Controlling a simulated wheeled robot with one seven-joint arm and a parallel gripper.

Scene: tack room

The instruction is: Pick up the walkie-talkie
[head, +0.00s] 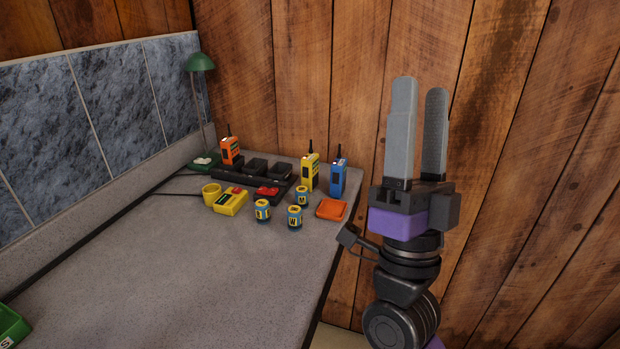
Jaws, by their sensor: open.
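Three walkie-talkies stand upright toward the far end of the grey counter. The orange walkie-talkie (230,151) is at the left, by the black charging rack. The yellow walkie-talkie (309,172) stands to the right of the rack. The blue walkie-talkie (338,178) stands beside the yellow one, close to the counter's right edge. My gripper (419,90) is raised to the right of the counter, its two grey fingers pointing up. It is open and empty, apart from all three walkie-talkies. The base of the orange walkie-talkie is partly hidden by the rack.
The black charging rack (237,179) has empty slots. Several small labelled cans, including one (262,211), stand before it, with a yellow box (230,202), yellow cup (211,193) and orange square item (331,209). A green lamp (199,62) stands behind. The counter (190,270) is clear nearer me.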

